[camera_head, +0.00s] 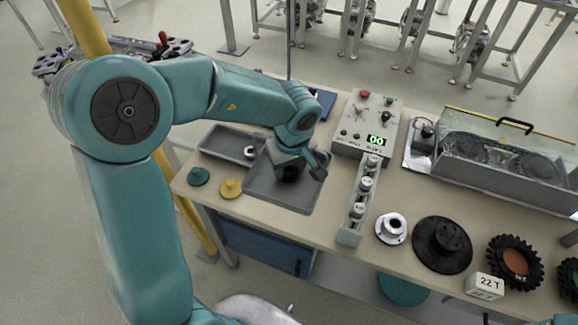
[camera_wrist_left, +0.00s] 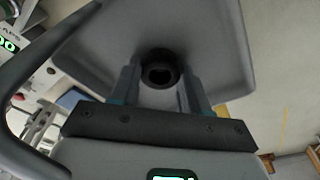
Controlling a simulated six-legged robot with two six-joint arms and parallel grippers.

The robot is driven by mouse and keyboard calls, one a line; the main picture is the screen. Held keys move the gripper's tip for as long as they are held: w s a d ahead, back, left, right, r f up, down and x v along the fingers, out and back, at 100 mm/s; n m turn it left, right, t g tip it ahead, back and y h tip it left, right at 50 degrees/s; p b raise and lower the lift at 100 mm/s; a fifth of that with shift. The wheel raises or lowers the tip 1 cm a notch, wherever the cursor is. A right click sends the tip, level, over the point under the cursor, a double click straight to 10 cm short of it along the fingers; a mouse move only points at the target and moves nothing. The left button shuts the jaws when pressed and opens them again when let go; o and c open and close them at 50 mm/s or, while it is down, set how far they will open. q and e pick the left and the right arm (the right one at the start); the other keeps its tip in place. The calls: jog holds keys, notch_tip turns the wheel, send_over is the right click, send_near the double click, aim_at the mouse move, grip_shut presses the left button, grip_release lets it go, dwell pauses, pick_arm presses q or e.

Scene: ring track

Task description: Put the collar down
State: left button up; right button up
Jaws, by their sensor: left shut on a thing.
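The collar is a small black ring (camera_wrist_left: 160,68), seen between the two fingers of my left gripper (camera_wrist_left: 161,84) in the left wrist view. The gripper is shut on it, and the hole of the ring faces the camera. In the head view my left gripper (camera_head: 291,167) points down over the larger grey tray (camera_head: 301,201), with the dark collar partly hidden beneath the wrist. The tray's grey floor and rim fill the background of the wrist view. I cannot tell whether the collar touches the tray floor. My right gripper is not in view.
A smaller grey tray (camera_head: 226,144) holds a light metal ring. A green knob (camera_head: 199,176) and a yellow knob (camera_head: 231,188) stand at the left edge. A control box (camera_head: 367,125), a narrow parts rack (camera_head: 349,233), a flanged hub (camera_head: 391,228) and black gears (camera_head: 514,262) lie right.

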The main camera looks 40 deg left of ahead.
aim_at(292, 177)
pick_arm(q)
jog(key=shift+s, duration=0.1)
jog(key=o, duration=1.2)
jog(key=shift+f, duration=0.1)
jog(key=shift+c, duration=0.2)
notch_tip(292, 177, up, 12)
jog(key=d+p, duration=0.1)
jog(key=shift+s+d, duration=0.3)
jog(key=shift+s, duration=0.15)
